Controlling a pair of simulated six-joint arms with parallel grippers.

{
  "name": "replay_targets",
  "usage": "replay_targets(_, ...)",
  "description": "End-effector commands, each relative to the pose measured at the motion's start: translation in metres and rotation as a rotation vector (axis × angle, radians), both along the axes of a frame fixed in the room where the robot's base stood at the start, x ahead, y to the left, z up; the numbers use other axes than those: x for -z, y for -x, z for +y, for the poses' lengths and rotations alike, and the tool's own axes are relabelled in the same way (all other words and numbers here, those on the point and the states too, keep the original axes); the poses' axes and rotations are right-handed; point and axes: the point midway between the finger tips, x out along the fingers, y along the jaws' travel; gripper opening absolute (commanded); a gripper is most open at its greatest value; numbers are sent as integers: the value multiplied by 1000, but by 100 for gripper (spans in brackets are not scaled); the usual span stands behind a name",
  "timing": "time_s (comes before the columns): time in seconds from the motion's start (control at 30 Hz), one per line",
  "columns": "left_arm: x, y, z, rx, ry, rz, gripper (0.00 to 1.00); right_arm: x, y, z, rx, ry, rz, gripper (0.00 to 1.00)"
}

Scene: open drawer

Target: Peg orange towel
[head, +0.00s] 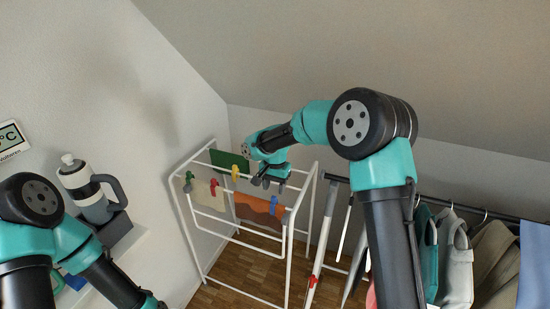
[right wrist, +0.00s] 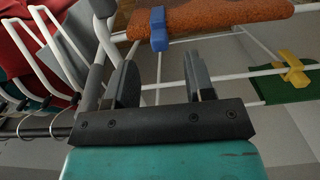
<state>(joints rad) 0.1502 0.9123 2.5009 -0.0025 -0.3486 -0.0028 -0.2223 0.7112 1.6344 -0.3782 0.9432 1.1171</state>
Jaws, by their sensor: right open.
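The orange towel (head: 258,209) hangs over a rail of the white drying rack (head: 287,242). It also shows at the top of the right wrist view (right wrist: 215,15). A blue peg (head: 273,204) sits at the towel's edge on the rail; in the right wrist view the blue peg (right wrist: 158,30) is beyond my fingers. My right gripper (head: 269,182) is above the rack, behind the orange towel in the head view. Its fingers (right wrist: 162,82) are apart with nothing between them. My left arm leaves the head view at the bottom, its gripper out of sight.
A yellow peg (head: 235,172) is near a green cloth (head: 228,160) at the back. A cream cloth (head: 204,192) hangs at the left with a red peg (head: 213,187) and a green peg (head: 188,181). Clothes (head: 455,260) hang on a dark rail at the right.

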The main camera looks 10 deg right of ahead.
Motion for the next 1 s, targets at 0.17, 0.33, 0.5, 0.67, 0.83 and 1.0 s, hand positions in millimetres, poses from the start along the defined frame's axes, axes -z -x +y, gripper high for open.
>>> replay_targets(0.17,0,0,0,0,0,0,43,-36,-2,-1,1,-1,-3,49)
replay_targets(0.33,0,0,0,0,0,0,43,-69,-3,-2,0,0,-3,49)
replay_targets(0.5,0,0,0,0,0,0,43,-100,-4,-2,1,-2,-3,49)
replay_targets(0.67,0,0,0,0,0,0,43,-121,-5,-3,0,-1,-1,49)
replay_targets(0.83,0,0,0,0,0,0,43,-129,-5,-4,0,0,0,49)
replay_targets(1.0,0,0,0,0,0,0,43,-130,-5,-4,0,0,0,49)
